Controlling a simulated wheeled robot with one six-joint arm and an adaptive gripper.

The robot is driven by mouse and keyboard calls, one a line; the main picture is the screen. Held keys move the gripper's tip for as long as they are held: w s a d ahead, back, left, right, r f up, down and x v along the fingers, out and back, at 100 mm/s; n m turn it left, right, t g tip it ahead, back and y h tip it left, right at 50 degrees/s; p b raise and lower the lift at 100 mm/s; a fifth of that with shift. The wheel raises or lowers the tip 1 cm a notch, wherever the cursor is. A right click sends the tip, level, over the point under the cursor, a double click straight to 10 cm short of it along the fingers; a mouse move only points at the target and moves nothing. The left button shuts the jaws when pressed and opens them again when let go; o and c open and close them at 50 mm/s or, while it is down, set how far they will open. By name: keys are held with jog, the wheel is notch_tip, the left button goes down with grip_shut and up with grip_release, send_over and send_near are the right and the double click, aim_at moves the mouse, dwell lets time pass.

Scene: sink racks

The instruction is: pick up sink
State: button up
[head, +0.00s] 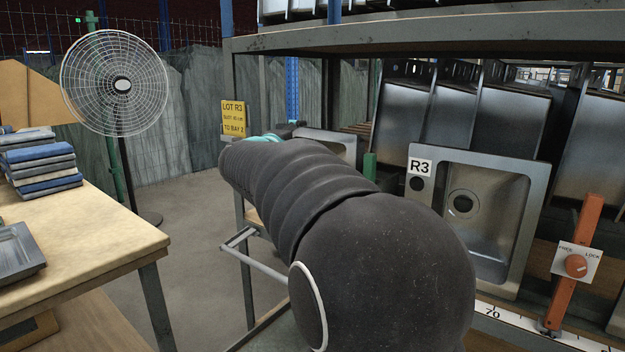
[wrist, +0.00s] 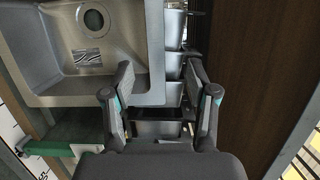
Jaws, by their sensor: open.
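A steel sink (head: 483,225) with an "R3" label, a round drain and a dark hole under the label stands tilted in the rack in the head view. Part of another sink (head: 335,143) shows behind my arm. In the wrist view a sink (wrist: 118,60) with a drain and a shiny sticker fills the upper left; I cannot tell which of these it is. My gripper (wrist: 166,95) is open. Its left finger overlaps that sink's lower right corner in the picture, and its right finger is clear of it. Contact cannot be told. My arm hides most of the gripper in the head view.
More sinks (head: 500,115) stand behind in the rack. An orange post (head: 574,258) with a FREE/LOCK knob is at right, above a numbered scale strip (head: 520,328). A yellow LOT R3 sign (head: 234,118) hangs at the rack's left. A table (head: 85,235) and fan (head: 115,82) are left.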

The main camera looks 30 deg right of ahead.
aim_at(315, 133)
jog(key=x, duration=0.6)
jog(key=shift+w+d, duration=0.25)
jog(key=shift+d, duration=0.05)
jog(key=shift+f+p+x, duration=0.2)
jog(key=shift+p+x, duration=0.1)
jog(key=shift+x, duration=1)
jog(key=shift+f+p+x, duration=0.15)
jog(key=shift+p+x, duration=0.1)
jog(key=shift+x, duration=1.05)
jog(key=shift+w+a, duration=0.1)
jog(key=shift+a, duration=0.05)
grip_shut()
jog(key=shift+r, duration=0.2)
